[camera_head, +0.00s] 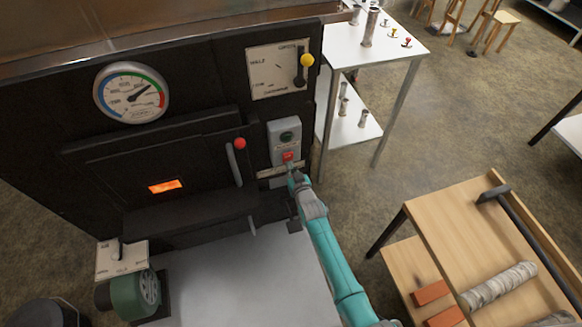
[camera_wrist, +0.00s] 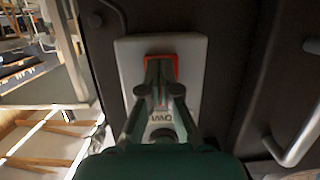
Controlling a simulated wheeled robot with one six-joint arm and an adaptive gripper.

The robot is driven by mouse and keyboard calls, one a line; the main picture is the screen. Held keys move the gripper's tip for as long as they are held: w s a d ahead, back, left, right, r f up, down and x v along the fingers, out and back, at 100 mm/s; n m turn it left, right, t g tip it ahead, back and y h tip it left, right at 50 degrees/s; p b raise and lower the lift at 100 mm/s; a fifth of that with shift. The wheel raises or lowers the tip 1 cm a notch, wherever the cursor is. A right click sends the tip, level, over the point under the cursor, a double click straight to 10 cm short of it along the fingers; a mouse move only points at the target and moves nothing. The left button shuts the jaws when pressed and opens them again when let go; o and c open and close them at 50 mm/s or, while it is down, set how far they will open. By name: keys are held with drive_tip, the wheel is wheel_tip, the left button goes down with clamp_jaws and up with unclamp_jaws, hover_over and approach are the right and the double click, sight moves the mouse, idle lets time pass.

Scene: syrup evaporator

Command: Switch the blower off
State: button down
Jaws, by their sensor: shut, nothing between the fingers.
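The blower's switch box (camera_head: 277,130) is a light grey plate on the black evaporator front, with a dark green button (camera_head: 287,137) above a red button (camera_head: 288,156). My gripper (camera_head: 290,172) is shut and empty, its tips at or just below the red button. In the wrist view my gripper (camera_wrist: 162,68) points at the red button (camera_wrist: 176,60), which shows around the fingertips on the grey box (camera_wrist: 193,50). I cannot tell whether the tips touch or press it. The green blower (camera_head: 137,294) sits low at the left.
Left of the switch box is a firebox door handle with a red knob (camera_head: 240,144). A lever with a yellow knob (camera_head: 307,60) is above. A round gauge (camera_head: 131,92) is upper left. A wooden bench (camera_head: 448,222) stands right, a white table (camera_head: 390,40) behind.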

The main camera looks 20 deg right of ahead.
drive_tip(key=f+v, duration=0.1)
drive_tip(key=v, duration=0.5)
drive_tip(key=shift+s+f, duration=0.25)
drive_tip(key=shift+s, duration=0.2)
drive_tip(key=f+v, duration=0.2)
drive_tip(key=v, duration=1.3)
drive_tip(key=s+f+v, duration=0.1)
drive_tip(key=f+v, duration=0.1)
drive_tip(key=v, duration=1.2)
drive_tip(key=s+r, duration=1.9)
drive_tip(key=r, duration=0.1)
drive_tip(key=shift+s, duration=0.35)
